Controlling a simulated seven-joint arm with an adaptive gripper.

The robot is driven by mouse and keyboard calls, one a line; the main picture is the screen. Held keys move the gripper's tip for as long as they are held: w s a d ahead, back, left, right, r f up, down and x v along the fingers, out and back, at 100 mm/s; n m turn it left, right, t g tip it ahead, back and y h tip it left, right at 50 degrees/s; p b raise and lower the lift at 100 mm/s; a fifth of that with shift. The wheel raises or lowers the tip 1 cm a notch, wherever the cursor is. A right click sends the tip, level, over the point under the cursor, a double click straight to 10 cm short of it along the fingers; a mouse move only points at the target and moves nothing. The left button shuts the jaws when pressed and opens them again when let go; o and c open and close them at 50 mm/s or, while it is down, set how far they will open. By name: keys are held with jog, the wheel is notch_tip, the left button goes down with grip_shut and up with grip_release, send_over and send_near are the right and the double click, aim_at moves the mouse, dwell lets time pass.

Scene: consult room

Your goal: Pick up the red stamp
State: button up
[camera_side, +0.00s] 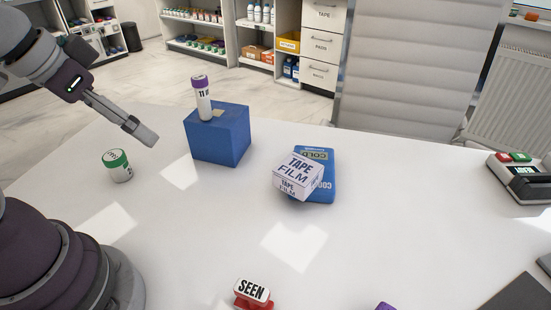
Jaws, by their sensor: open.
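A red stamp (252,294) with a white block marked "SEEN" sits on the white table (330,236) near the bottom edge of the picture. My gripper (146,138) is at the upper left, above the table. It is open, with nothing visible between its fingers. It is well apart from the stamp, far behind it and to its left. The fingers show side-on, so the gap between them is hard to see.
A blue box (218,138) with a purple-capped tube (202,98) on top stands beside my gripper. A green-lidded jar (117,165) is left. A tape film box (298,177) lies on a blue cold pack (325,155). A device (520,178) is far right. A purple object (385,307) is partly cut off.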

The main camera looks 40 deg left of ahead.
jog(key=c, duration=0.4)
jog(key=shift+o, duration=0.2)
jog(key=m+g, duration=0.6)
jog(key=m, duration=0.9)
send_over(253, 301)
jog(key=a, duration=0.2)
jog(key=f, duration=1)
jog(key=shift+w+d+f, duration=0.15)
jog(key=shift+w+d, duration=0.1)
jog(key=shift+w, duration=0.1)
jog(key=f, duration=1)
jog(key=shift+d+f, duration=0.25)
jog(key=shift+d, duration=0.05)
